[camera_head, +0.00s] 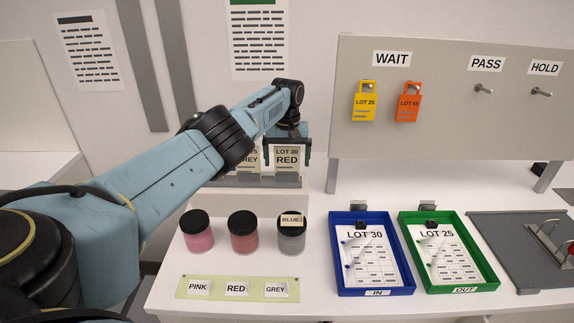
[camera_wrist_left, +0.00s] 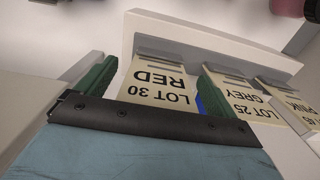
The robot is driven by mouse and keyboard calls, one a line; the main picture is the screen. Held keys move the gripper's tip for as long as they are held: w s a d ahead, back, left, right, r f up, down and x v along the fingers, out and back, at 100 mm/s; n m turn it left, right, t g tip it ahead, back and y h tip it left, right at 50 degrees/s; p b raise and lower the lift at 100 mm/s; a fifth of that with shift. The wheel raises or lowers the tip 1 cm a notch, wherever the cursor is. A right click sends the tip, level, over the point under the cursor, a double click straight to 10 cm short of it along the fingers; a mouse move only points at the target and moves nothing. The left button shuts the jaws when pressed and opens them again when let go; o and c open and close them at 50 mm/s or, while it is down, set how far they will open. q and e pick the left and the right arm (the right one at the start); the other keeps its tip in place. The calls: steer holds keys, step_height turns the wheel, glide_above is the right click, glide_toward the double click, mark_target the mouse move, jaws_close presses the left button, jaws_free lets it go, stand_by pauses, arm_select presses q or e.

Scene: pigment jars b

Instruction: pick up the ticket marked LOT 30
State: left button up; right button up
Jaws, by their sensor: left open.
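The ticket marked LOT 30 RED (camera_head: 287,160) stands in a rack at the back of the table. In the left wrist view this cream ticket (camera_wrist_left: 157,85) shows upside down, its far edge at a grey clip. My left gripper (camera_head: 287,150) is open at the ticket, with one green finger on each side of it. In the left wrist view the fingers (camera_wrist_left: 154,82) flank the ticket, not closed on it. A LOT 25 GREY ticket (camera_wrist_left: 240,100) stands beside it, close to one finger. My right gripper is not in view.
A further ticket marked PINK (camera_wrist_left: 285,102) stands in the same rack (camera_wrist_left: 215,50). Several lidded jars, one labelled BLUE (camera_head: 291,238), stand in front. A blue tray (camera_head: 340,283) and green tray (camera_head: 490,278) lie right. A board (camera_head: 450,130) with tags stands behind.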

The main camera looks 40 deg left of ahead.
arm_select(q)
steer(key=c, duration=1)
